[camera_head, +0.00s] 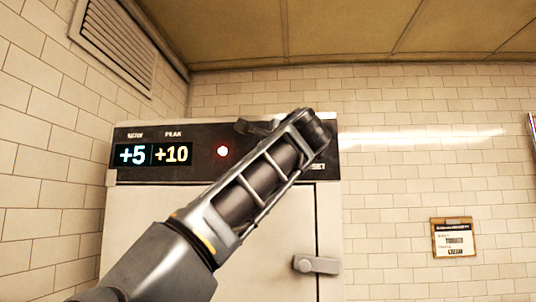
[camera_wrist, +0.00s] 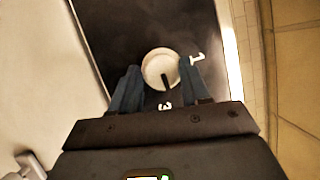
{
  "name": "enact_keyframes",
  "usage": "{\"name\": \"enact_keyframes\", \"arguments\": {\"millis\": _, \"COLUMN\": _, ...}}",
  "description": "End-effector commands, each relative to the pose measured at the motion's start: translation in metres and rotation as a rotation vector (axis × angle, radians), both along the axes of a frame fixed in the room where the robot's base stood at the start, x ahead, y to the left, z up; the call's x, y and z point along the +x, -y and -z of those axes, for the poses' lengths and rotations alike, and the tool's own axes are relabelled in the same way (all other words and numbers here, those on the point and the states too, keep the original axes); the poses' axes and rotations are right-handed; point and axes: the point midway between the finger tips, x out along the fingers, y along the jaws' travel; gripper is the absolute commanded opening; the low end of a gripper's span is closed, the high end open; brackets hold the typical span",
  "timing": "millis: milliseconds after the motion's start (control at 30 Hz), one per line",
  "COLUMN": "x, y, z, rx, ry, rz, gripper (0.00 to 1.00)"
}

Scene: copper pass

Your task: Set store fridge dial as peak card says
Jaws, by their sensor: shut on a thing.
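The fridge dial (camera_wrist: 154,63) is a round cream knob with a dark pointer line, on a dark panel in the wrist view. The pointer line runs down the picture, towards the printed 3; a 1 is printed at the upper right of the knob. My gripper (camera_wrist: 159,70) has its two blue fingers on either side of the knob, shut on it. In the head view my arm hides the dial.
The pale fridge door (camera_head: 145,235) below has a grey handle (camera_head: 316,264). A vent (camera_head: 115,42) is high on the left wall. The tiled wall between fridge and card is bare.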

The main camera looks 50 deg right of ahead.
Motion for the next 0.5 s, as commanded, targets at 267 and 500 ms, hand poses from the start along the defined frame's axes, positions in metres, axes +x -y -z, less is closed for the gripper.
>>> {"name": "enact_keyframes", "arguments": {"millis": 267, "x": 0.0016, "y": -0.0038, "z": -0.0055, "rx": 0.080, "ry": 0.125, "rz": -0.007, "gripper": 0.16}}
{"name": "enact_keyframes", "arguments": {"millis": 500, "x": 0.0011, "y": -0.0033, "z": -0.0066, "rx": 0.111, "ry": 0.166, "rz": -0.006, "gripper": 0.16}}
